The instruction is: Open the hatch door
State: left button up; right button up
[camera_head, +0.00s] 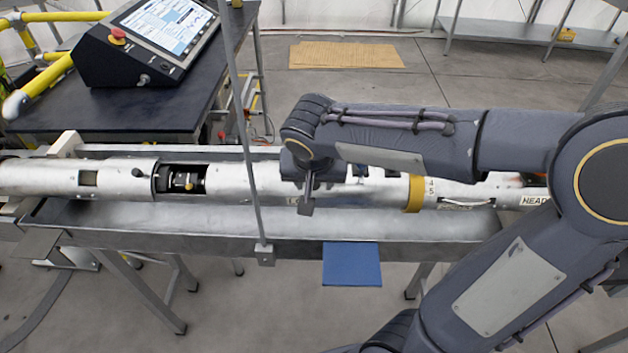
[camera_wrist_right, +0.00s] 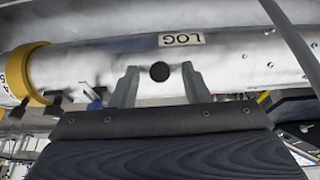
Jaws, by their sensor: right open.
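A long silver tube (camera_head: 265,181) lies across a metal trough. No part of it is plainly identifiable as the hatch door. In the right wrist view the tube (camera_wrist_right: 110,65) carries a LOG label (camera_wrist_right: 181,39) and a yellow band (camera_wrist_right: 25,72). A round black knob (camera_wrist_right: 159,72) appears between the fingertips of my right gripper (camera_wrist_right: 160,84), which is open. I cannot tell whether the fingers touch it. In the head view my right gripper (camera_head: 306,202) is at the tube's front side, and my arm hides part of the tube. My left gripper is not in view.
The metal trough (camera_head: 400,226) runs under the tube. A thin upright pole (camera_head: 245,130) stands in front of it, left of my right gripper. A blue plate (camera_head: 352,265) juts from the trough's front. A control console (camera_head: 150,40) sits on a dark table (camera_head: 110,112) behind.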

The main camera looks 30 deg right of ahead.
jog(key=shift+f, duration=0.1)
grip_shut()
dwell(0.4)
